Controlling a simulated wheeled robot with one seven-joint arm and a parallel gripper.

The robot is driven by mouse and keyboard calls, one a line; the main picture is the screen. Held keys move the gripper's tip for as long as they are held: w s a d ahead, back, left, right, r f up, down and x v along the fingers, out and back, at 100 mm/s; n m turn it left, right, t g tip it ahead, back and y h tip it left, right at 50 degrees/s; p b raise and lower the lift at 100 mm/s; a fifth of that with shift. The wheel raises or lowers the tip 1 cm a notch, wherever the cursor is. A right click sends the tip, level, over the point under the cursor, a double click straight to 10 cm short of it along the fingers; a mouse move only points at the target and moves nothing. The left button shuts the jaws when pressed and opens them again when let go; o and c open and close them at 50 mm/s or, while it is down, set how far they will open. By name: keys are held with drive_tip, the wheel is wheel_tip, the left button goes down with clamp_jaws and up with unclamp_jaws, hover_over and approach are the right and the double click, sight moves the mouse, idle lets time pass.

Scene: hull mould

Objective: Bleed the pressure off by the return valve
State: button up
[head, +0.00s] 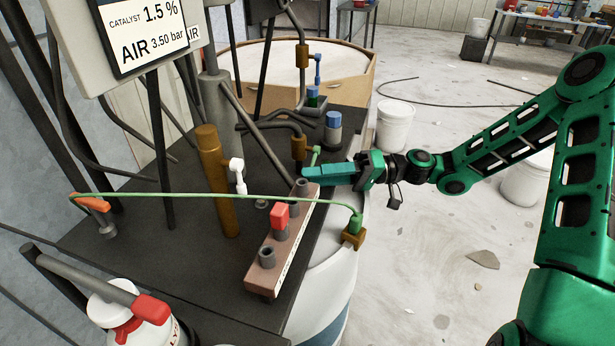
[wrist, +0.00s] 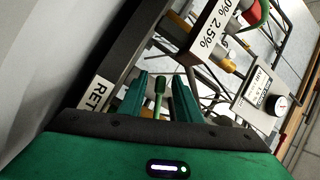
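The return valve shows as a slim green lever (wrist: 159,90) in the wrist view, with a white label reading "RET" (wrist: 97,97), partly cut off, to its left. In the head view, a small green piece (head: 315,155), apparently the same lever, shows just behind my gripper. My gripper (head: 308,176) reaches in from the right over the edge of the dark machine top. In the wrist view its fingers (wrist: 160,98) are apart, one on each side of the lever. I see a gap on both sides. The display (head: 152,28) reads catalyst 1.5 % and air 3.50 bar.
A brown block with a red knob (head: 280,215) lies close in front of my gripper. A thin green hose (head: 220,197) crosses the machine top to a green fitting (head: 355,222). Blue-capped fittings (head: 333,120) stand behind. A round gauge (wrist: 282,103) shows in the wrist view.

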drive_tip(key=shift+s+a, duration=0.1)
drive_tip(key=shift+a, duration=0.8)
clamp_jaws()
drive_tip(key=shift+w+d+f+n+h, duration=0.1)
drive_tip(key=shift+w+f+n+h, duration=0.2)
drive_tip(key=shift+f+n, duration=0.25)
drive_tip(key=shift+r, duration=0.1)
unclamp_jaws()
